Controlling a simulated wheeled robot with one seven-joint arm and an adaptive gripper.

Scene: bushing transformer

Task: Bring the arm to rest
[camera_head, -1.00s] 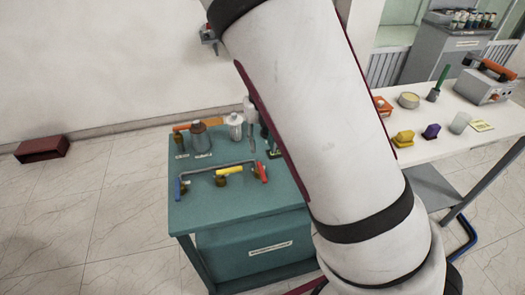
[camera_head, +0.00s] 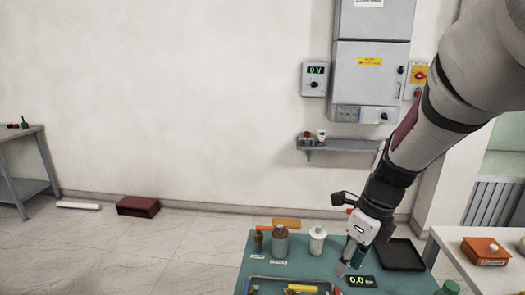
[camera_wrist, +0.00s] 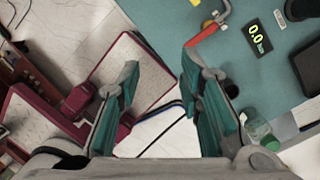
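My arm (camera_head: 425,125) reaches down from the upper right in the head view. My gripper (camera_head: 350,258) is over the back right part of the teal table (camera_head: 225,285) there, close to a small display reading 0.0 (camera_head: 361,281). In the wrist view my gripper (camera_wrist: 160,65) is open, its two teal-padded fingers spread wide with nothing between them. Behind the gap show the pale floor and the edge of the teal table. A red handle (camera_wrist: 203,35) lies beyond the right fingertip, apart from it as far as I can tell.
On the teal table stand a brown-grey bushing (camera_head: 280,242), a white jar (camera_head: 317,240) and a dark tray (camera_head: 401,255). A grey cabinet (camera_head: 372,70) and a shelf (camera_head: 340,143) hang on the wall. A white table with an orange box (camera_head: 484,251) is right. Floor at left is mostly open.

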